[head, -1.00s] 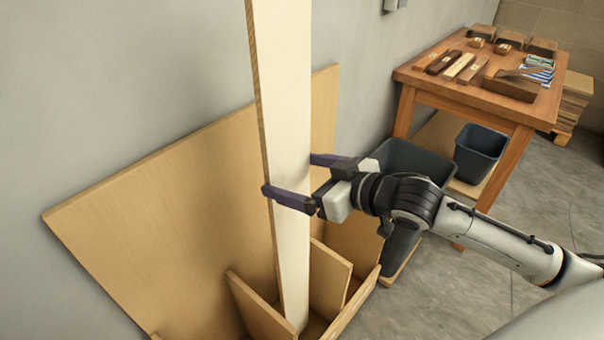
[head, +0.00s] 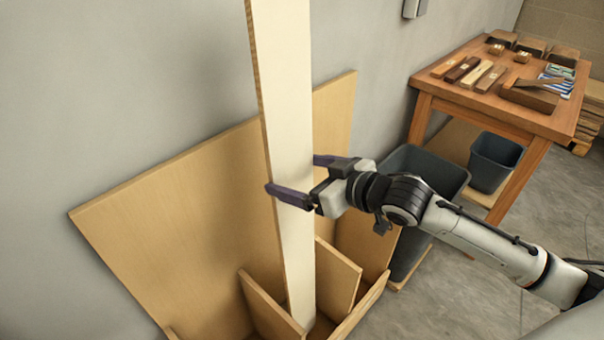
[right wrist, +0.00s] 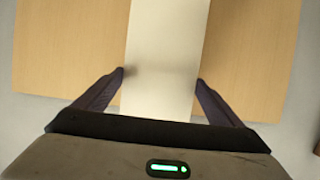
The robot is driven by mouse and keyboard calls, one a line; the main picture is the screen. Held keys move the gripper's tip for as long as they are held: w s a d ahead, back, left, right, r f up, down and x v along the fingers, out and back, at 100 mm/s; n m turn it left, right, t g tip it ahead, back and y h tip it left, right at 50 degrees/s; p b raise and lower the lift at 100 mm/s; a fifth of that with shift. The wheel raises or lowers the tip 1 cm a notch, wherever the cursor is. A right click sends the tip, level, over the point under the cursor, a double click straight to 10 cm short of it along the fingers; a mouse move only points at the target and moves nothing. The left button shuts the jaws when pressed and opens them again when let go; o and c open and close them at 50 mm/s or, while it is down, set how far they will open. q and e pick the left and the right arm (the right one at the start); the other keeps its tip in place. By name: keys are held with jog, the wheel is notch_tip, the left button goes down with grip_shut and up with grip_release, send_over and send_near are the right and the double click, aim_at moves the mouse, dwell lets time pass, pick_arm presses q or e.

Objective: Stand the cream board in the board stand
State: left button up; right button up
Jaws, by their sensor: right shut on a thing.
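The cream board (head: 286,120) is long and narrow and stands nearly upright in the head view, its top cut off by the frame. Its lower end is down between the dividers of the wooden board stand (head: 180,225), whose tall back panel is by the wall; the very bottom is partly hidden. My right gripper (head: 296,178) is shut on the board's two edges about midway up what shows. In the right wrist view the board (right wrist: 163,60) runs between the two fingers (right wrist: 160,80). My left gripper is not in view.
A wooden workbench (head: 500,105) with planes and wood blocks stands at the back right. Dark grey bins (head: 425,175) and (head: 495,160) one smaller bin stand by it. The grey wall (head: 120,90) is behind the stand. Bare floor lies at the lower right.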

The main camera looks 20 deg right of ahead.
jog(key=shift+r, duration=0.2)
jog(key=o, duration=1.1)
jog(key=shift+s+f, duration=0.1)
jog(key=shift+f, duration=0.35)
jog(key=shift+r, duration=0.1)
jog(key=v, duration=0.3)
jog(key=shift+s+d+r, duration=0.1)
jog(key=shift+s, duration=0.1)
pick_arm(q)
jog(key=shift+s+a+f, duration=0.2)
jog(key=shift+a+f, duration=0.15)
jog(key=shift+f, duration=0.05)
pick_arm(e)
jog(key=shift+r+v, duration=0.15)
jog(key=shift+v, duration=1.6)
jog(key=shift+r+v, duration=0.15)
jog(key=shift+v, duration=1.55)
jog(key=shift+w+f, duration=0.1)
